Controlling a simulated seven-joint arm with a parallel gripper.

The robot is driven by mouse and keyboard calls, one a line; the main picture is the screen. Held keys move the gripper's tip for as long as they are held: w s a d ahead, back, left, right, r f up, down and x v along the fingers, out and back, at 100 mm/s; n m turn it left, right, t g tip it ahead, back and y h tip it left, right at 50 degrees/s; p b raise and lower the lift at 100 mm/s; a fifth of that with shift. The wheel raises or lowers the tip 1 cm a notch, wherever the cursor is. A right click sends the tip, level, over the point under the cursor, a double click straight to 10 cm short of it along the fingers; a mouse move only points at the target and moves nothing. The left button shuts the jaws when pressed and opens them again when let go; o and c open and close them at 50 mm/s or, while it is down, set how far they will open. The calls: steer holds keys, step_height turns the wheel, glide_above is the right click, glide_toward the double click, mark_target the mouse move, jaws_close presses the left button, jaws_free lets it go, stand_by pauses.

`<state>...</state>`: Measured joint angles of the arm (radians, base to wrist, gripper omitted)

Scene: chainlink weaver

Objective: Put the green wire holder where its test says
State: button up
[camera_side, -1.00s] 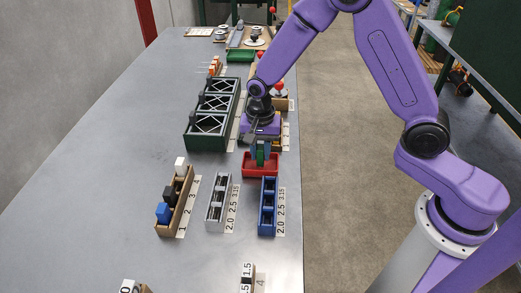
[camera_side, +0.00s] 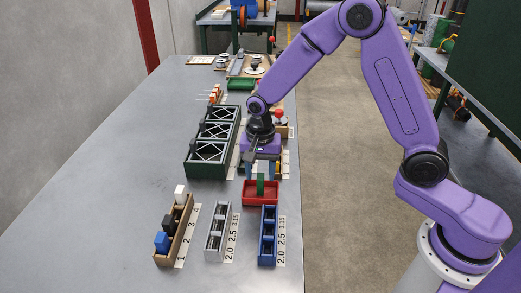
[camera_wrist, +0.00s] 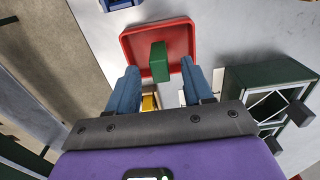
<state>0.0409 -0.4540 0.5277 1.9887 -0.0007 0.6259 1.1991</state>
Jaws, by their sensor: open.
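The green wire holder (camera_side: 261,184) is a dark green block standing in a small red tray (camera_side: 262,200) near the table's right edge. In the wrist view the green holder (camera_wrist: 159,62) stands inside the red tray (camera_wrist: 130,45). My gripper (camera_side: 263,170) is just behind and above the holder, with its blue fingers apart. In the wrist view my gripper (camera_wrist: 160,80) is open, one finger on each side of the line to the holder, with nothing clamped. The holder's underside is hidden.
In front stand a wooden rack (camera_side: 164,258) with blue, black and white blocks, a grey rack (camera_side: 218,232) and a blue rack (camera_side: 268,236), with number labels. A dark green three-bay frame (camera_side: 206,168) stands left of my gripper. The table's left side is clear.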

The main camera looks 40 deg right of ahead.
mark_target(261, 176)
step_height(261, 176, up, 9)
steer(key=s+d+r+n, duration=0.1)
steer(key=s+d+n, duration=0.3)
steer(key=s+n, duration=0.6)
steer(key=s+d+r+n, duration=0.1)
steer(key=s+d+n, duration=0.3)
steer(key=s+n, duration=0.7)
steer(key=s, duration=0.8)
steer(key=shift+r+n, duration=0.2)
steer(key=shift+n, duration=0.1)
